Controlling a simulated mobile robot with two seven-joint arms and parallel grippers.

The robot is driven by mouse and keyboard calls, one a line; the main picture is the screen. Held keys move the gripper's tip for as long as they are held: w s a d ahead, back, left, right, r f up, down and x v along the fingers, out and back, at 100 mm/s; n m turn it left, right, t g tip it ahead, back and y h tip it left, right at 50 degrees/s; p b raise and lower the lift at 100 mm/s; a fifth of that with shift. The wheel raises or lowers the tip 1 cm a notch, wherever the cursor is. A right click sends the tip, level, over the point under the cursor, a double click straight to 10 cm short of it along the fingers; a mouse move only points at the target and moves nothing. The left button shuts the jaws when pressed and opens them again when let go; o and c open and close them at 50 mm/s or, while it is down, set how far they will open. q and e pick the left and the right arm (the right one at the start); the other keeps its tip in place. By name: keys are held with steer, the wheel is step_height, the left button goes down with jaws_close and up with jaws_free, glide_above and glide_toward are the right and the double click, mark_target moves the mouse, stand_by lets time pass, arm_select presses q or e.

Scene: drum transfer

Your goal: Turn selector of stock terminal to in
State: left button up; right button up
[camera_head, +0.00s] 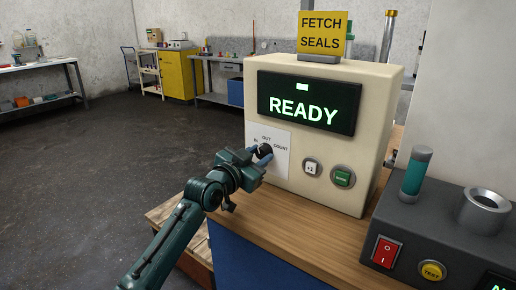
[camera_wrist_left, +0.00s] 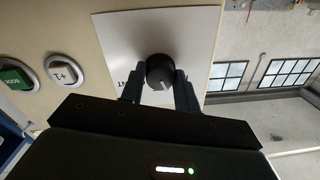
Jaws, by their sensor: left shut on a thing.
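The stock terminal (camera_head: 325,160) is a cream box on a wooden bench, with a lit screen reading READY. Its black selector knob (camera_head: 264,149) sits on a white label plate, with OUT above it, COUNT to its right and a partly hidden label to its left. My left gripper (camera_head: 262,156) is at the knob, its fingers shut on it. In the left wrist view the round knob (camera_wrist_left: 159,70) lies between the two dark fingers (camera_wrist_left: 160,88), with a pale pointer mark on its face. I cannot tell which label the mark points to. My right gripper is not in view.
A +1 button (camera_head: 312,167) and a green button (camera_head: 343,177) are right of the selector. A FETCH SEALS sign (camera_head: 322,32) stands on top. A grey unit (camera_head: 440,225) with a red switch is at the right. Open floor lies left.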

arm_select(q)
steer(key=shift+r+n+p, duration=0.15)
steer(key=shift+n+p, duration=0.15)
steer(key=shift+n, duration=0.3)
steer(key=n+p, duration=0.1)
steer(key=n, duration=0.2)
steer(key=shift+p, duration=0.4)
steer(key=shift+n+p, duration=0.35)
steer(key=shift+n, duration=0.65)
steer(key=shift+n+g, duration=0.3)
steer(key=shift+n, duration=0.2)
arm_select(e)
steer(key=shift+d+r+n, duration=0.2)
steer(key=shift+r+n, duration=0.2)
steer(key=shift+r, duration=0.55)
arm_select(q)
steer(key=o, duration=1)
steer(key=shift+c, duration=0.2)
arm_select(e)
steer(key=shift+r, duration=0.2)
